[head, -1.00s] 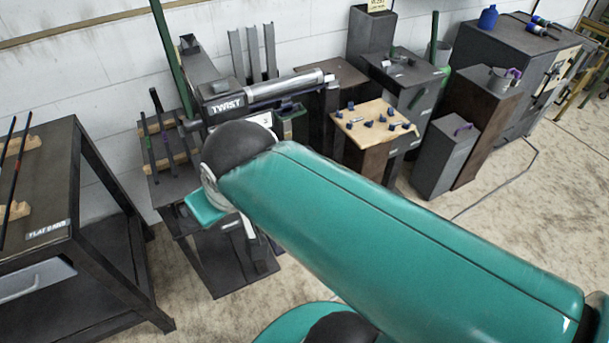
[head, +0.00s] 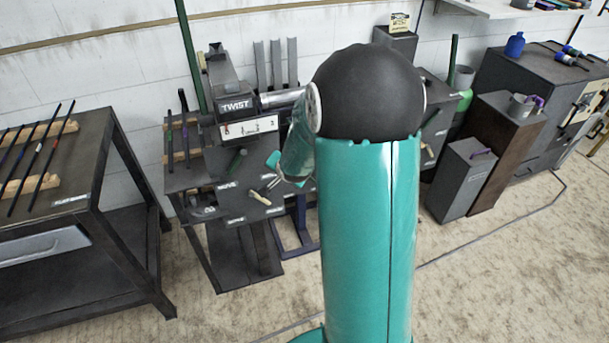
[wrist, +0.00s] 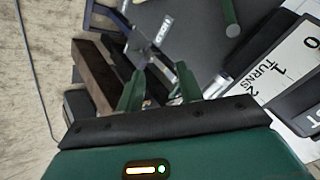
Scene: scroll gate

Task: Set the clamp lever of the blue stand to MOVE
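The blue stand shows as a dark blue foot frame (head: 296,243) below the dark machine bench in the head view; my arm hides much of it. A dark blue bar (wrist: 105,13) shows at the top of the wrist view. A pale lever-like part (head: 261,197) lies near small labels too small to read; I cannot tell if it is the clamp lever or how it is set. My gripper (wrist: 158,88) is open, its two green fingers apart with nothing gripped. Pale metal parts (wrist: 162,32) show beyond the fingertips. In the head view the gripper is mostly hidden behind my forearm.
A white TURNS scale (wrist: 285,75) lies right of my fingers; the TWIST machine (head: 236,106) carries it. A dark green handle (head: 236,161) sticks out below it. A table with rods (head: 85,160) stands left; grey and brown boxes (head: 465,180) stand right. The front floor is clear.

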